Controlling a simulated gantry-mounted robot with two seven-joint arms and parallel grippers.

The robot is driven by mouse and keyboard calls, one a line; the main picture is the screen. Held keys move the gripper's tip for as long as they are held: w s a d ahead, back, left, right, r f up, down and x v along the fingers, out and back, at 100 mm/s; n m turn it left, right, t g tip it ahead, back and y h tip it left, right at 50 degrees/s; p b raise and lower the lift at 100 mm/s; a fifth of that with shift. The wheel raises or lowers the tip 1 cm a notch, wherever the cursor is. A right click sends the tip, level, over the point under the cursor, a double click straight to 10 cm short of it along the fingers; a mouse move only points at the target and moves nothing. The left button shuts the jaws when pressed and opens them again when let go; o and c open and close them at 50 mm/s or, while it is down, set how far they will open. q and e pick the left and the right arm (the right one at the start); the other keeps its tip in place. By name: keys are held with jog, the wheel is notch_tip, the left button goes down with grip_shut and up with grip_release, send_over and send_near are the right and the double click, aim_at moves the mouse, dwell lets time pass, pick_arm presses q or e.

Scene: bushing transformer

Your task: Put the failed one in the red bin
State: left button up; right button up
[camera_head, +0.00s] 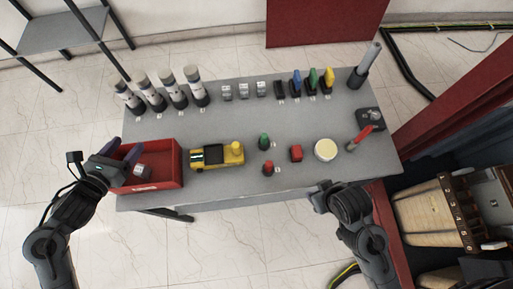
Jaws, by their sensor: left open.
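The red bin (168,156) stands at the left end of the grey table. A small grey and white block (143,172) lies inside it. My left gripper (124,150) is over the bin's left part, open, with its fingers apart and nothing visible between them. The block sits just to the right of and below the fingers. Similar small grey blocks (244,91) stand in a row at the table's back middle. I cannot tell by sight which item is the failed one. My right gripper (325,192) is at the table's front edge, and its fingers are too unclear to read.
Several white and black cylinders (196,86) stand at the back left. A yellow and black device (215,155), a green button (264,142), red pieces (296,153) and a round cream disc (326,150) lie toward the front. Coloured connectors (312,80) stand at the back right.

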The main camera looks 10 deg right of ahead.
pick_arm(q)
jog(key=v, duration=1)
jog(key=shift+s, duration=0.2)
jog(key=shift+a, duration=0.15)
